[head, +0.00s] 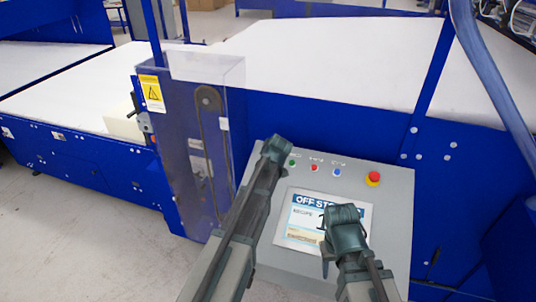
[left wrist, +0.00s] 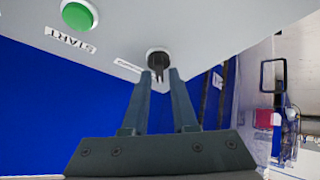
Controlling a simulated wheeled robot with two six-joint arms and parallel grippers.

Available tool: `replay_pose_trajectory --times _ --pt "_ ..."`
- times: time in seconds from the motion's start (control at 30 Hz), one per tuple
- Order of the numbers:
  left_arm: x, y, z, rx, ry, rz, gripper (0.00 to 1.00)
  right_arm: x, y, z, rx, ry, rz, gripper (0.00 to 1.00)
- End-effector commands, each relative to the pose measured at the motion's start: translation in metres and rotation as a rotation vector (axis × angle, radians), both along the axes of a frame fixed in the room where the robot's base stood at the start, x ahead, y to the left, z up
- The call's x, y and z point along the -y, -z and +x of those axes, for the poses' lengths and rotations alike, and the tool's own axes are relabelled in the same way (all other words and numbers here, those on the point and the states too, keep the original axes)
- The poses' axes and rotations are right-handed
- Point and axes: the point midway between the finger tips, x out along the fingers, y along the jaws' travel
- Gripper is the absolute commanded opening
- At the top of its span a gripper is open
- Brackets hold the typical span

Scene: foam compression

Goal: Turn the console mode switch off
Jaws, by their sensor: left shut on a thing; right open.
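The grey console (head: 393,215) stands in the middle of the head view, with a screen (head: 300,240) whose banner reads "OFF ST", the rest covered by my right gripper. The mode switch is a small black knob (left wrist: 158,60) on the console face in the left wrist view; in the head view my left gripper (head: 275,145) hides it. My left gripper, also in the left wrist view (left wrist: 160,75), is shut on the knob between its fingertips. My right gripper (head: 343,213) is open and empty, in front of the screen.
A green START button (left wrist: 78,14) is near the knob. Small red (head: 314,168) and blue (head: 337,172) buttons and a red emergency stop (head: 373,179) line the console top. A clear-covered belt guard (head: 208,150) stands close left of my left gripper.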

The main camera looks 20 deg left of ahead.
Motion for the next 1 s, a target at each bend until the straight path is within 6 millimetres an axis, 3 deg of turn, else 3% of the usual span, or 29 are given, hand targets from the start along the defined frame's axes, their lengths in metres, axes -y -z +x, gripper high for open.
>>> replay_pose_trajectory --times 0.13,0.17,0.23,0.57,1.0 --pt "0.002 0.003 -0.003 -0.009 -0.002 -0.007 0.00 0.000 0.001 0.000 0.000 0.000 0.000 0.50" --pt "0.002 0.003 -0.003 -0.009 -0.002 -0.007 0.28 0.000 0.001 0.000 0.000 0.000 0.000 0.50" --pt "0.002 0.003 -0.003 -0.009 -0.002 -0.007 0.41 0.000 0.001 0.000 0.000 0.000 0.000 0.50" --pt "0.002 -0.003 -0.004 -0.006 0.000 -0.003 0.42 0.000 -0.004 0.000 0.000 0.000 0.000 0.50" --pt "0.029 -0.064 -0.060 -0.005 0.002 -0.003 0.42 0.000 -0.065 -0.001 -0.001 0.012 0.001 0.50"
